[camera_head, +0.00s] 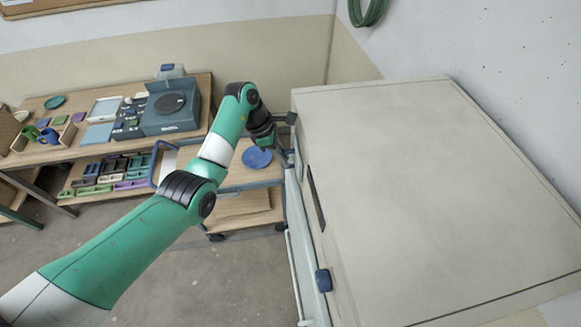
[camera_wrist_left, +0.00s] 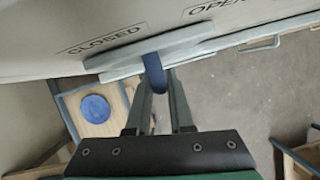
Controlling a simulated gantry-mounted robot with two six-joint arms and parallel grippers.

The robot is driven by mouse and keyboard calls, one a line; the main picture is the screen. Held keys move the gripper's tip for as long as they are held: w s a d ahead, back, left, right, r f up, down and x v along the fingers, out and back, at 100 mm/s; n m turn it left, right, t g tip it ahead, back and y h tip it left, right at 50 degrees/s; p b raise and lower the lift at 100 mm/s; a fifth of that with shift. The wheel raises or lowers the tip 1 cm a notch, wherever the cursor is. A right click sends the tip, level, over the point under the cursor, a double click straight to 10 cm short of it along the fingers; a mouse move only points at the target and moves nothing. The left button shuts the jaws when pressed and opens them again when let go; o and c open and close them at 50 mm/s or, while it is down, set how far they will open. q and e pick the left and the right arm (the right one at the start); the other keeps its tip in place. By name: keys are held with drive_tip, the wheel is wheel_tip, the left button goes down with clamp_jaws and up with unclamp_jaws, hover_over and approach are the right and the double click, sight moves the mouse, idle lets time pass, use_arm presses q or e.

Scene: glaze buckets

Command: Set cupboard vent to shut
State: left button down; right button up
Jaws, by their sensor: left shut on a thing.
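The cupboard (camera_head: 430,190) is a large beige box at the right of the head view. In the left wrist view its face carries a pale grey slider plate (camera_wrist_left: 190,43) with a dark blue tab (camera_wrist_left: 153,72). The word CLOSED is printed above the plate's left part and OPEN further right; the tab lies between the two words, nearer CLOSED. My left gripper (camera_head: 286,150) is at the cupboard's far left side, with its fingers shut on the blue tab. The vent opening itself cannot be made out. My right gripper is in neither view.
A cart with a blue plate (camera_head: 257,158) stands beside the cupboard, close to my left gripper. A wooden bench (camera_head: 60,152) with trays and cups is at the left. Another blue knob (camera_head: 323,280) is on the cupboard's near left side. The floor (camera_head: 240,275) in front is clear.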

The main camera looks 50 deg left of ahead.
use_arm(q)
drive_tip(key=c, duration=0.8)
unclamp_jaws()
drive_tip(key=shift+w+a+r, duration=0.1)
drive_tip(key=shift+w+a, duration=0.05)
drive_tip(key=shift+a, duration=0.1)
drive_tip(key=p+v, duration=0.5)
drive_tip(key=v, duration=0.6)
drive_tip(key=shift+r, duration=0.25)
